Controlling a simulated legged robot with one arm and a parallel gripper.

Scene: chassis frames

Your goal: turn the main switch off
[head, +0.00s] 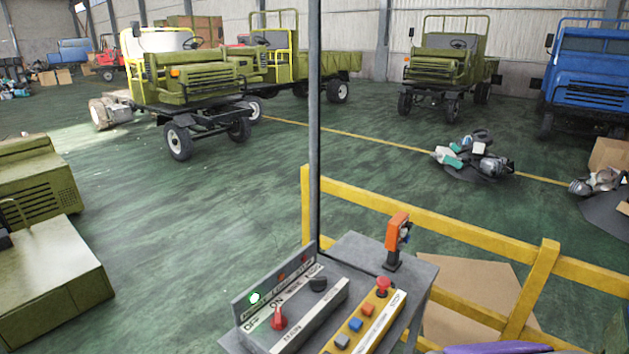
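The main switch is a red rotary knob (279,318) on the grey switch box (318,310) of a control console at the bottom centre. OFF and ON are printed on a white strip behind the knob, OFF on the left and ON to its right. The knob's handle looks turned towards the ON side, but it is small. A green lamp (254,297) behind it glows.
A yellow button box (364,323) with a red mushroom stop button (383,286) stands right of the switch box. An orange device (397,231) stands behind it. A dark post (315,130) rises behind the console. A yellow railing (430,235) runs to the right.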

